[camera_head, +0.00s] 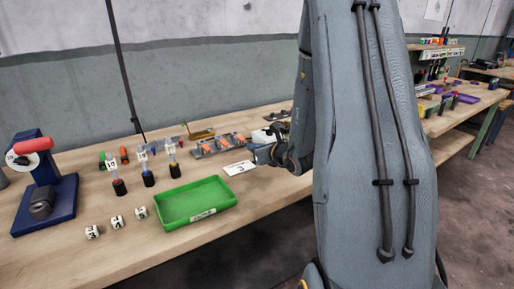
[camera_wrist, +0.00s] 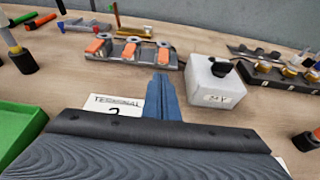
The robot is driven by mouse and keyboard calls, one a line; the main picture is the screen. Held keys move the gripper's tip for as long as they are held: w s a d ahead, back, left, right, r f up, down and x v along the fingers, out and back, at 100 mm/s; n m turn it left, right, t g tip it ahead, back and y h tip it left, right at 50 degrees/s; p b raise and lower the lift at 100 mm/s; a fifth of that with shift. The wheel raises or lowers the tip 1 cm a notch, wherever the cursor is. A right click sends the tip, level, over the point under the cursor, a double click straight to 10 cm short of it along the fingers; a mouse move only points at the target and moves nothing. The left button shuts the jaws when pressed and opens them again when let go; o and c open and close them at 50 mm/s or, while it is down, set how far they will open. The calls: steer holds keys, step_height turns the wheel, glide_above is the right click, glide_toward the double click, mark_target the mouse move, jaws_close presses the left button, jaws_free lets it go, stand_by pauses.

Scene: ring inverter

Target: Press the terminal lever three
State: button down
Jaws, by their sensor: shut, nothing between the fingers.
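The grey terminal block (camera_wrist: 114,56) stands on the bench ahead of my gripper in the wrist view, with three orange levers in a row. The left lever (camera_wrist: 97,46), middle lever (camera_wrist: 129,50) and right lever (camera_wrist: 163,56) all show. The block (camera_head: 203,154) also shows in the head view. A white card (camera_wrist: 129,98) marked "TERMINAL" and a partly covered number lies in front of the block. My gripper (camera_wrist: 162,80) has its blue fingers together and empty. Its tips appear just below the right lever in the wrist view; I cannot tell whether they touch it.
A white box (camera_wrist: 205,90) with a black knob stands right of my fingers. A green tray (camera_head: 170,222), several capped posts (camera_head: 148,180) and white numbered cubes (camera_head: 117,222) are on the left of the bench. A red-and-blue device (camera_head: 42,205) stands at far left.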

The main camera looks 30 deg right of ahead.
mark_target(247, 154)
steer(key=shift+p+x, duration=0.45)
steer(key=shift+x, duration=2.3)
